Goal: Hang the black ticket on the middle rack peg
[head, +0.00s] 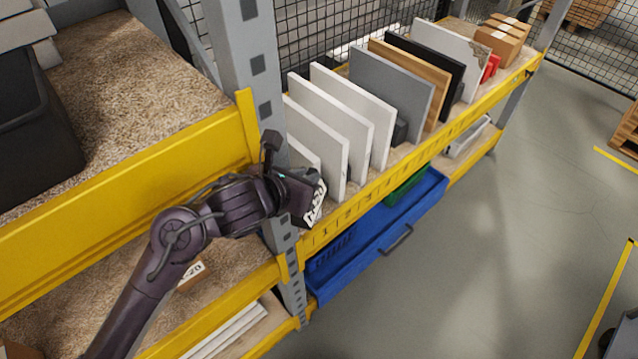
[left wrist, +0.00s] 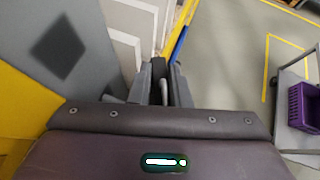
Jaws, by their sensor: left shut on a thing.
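My left gripper (head: 304,192) is in front of the grey rack upright, at the near end of the row of standing panels. It is shut on a small dark ticket (head: 316,204) with white markings, which hangs at its tip above the yellow beam. In the left wrist view the two fingers (left wrist: 161,82) are close together, with a thin pale edge between them; the ticket's face cannot be made out there. I cannot make out the rack pegs or the middle one in either view. My right gripper is not in view.
Several panels (head: 398,82), white, grey, wood-coloured and black, stand on the shelf right of the gripper. The grey upright (head: 250,60) is close on its left. A yellow beam (head: 400,165) with numbers runs along the shelf front, above a blue drawer (head: 375,250).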

